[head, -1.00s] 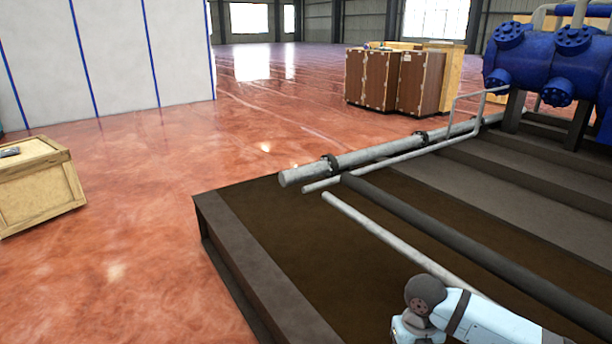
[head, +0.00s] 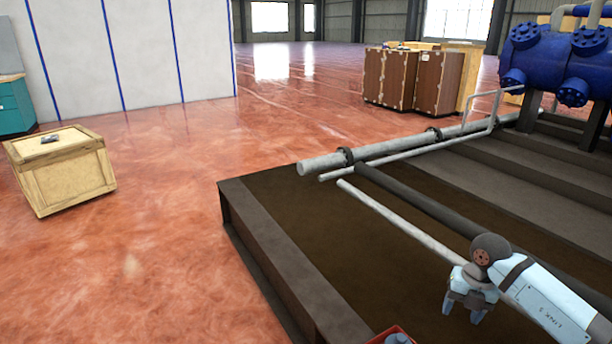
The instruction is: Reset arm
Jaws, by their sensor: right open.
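My right arm comes in from the lower right corner of the head view. Its gripper (head: 464,312) points down, open, with nothing seen between its fingers. It is over the dark brown floor of the low platform (head: 277,239). My left gripper is out of the picture.
Grey pipes (head: 382,149) run along the platform towards blue machinery (head: 545,58). A red item (head: 392,337) shows at the bottom edge. Brown cases (head: 412,80) stand farther back. The red floor between is open.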

